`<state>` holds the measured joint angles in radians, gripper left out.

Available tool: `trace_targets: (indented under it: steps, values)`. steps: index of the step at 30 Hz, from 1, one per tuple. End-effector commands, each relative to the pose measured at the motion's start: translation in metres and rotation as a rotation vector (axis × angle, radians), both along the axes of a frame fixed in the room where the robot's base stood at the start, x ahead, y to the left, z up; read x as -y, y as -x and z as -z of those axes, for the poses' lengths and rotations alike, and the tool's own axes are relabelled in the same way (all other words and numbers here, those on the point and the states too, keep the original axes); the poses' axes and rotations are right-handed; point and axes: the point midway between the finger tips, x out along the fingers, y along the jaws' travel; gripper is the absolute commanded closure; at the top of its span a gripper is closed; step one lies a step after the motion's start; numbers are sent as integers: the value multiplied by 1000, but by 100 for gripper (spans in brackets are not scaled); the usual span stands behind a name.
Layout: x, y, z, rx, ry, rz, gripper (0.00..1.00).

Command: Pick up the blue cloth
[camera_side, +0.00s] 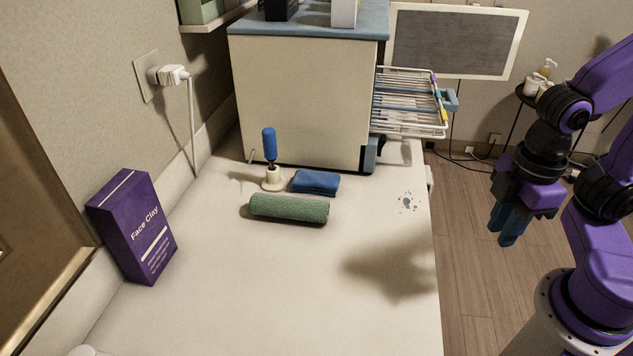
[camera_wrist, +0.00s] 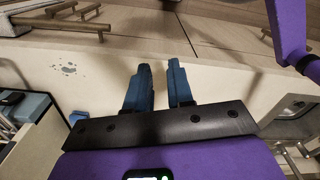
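The blue cloth (camera_side: 315,182) lies folded flat on the pale counter (camera_side: 300,290). It is just in front of the cream cabinet, between a blue-handled tool on a round stand (camera_side: 271,160) and the cabinet's right side. A rolled green towel (camera_side: 289,208) lies close in front of it. My gripper (camera_side: 505,238) is well to the right of the cloth, beyond the counter's right edge, pointing down and empty. In the wrist view its two blue fingers (camera_wrist: 159,68) stand apart with a gap between them.
The cream cabinet (camera_side: 298,107) stands at the back, with a wire rack (camera_side: 408,103) jutting out to its right. A purple Face Clay box (camera_side: 133,227) stands at left. Small spots (camera_side: 407,202) mark the counter near its right edge. The front counter is mostly clear.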

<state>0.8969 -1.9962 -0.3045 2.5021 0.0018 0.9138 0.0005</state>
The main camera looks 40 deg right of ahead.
Motion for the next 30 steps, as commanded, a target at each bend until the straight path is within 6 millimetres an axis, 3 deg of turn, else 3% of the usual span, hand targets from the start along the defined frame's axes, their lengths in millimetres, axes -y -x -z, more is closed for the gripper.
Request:
trace_targets:
  steps: [1, 3, 6, 14, 19, 23, 30]
  values:
    - [0, 0, 0, 0, 0, 0, 61]
    - [0, 0, 0, 0, 0, 0, 38]
    - [0, 0, 0, 0, 0, 0, 12]
    - [0, 0, 0, 0, 0, 1, 12]
    - [-14, -18, -7, 0, 1, 17, 12]
    - [-37, -53, -18, -1, 5, 47, 12]
    - [-77, -135, -36, -3, 12, 108, 12]
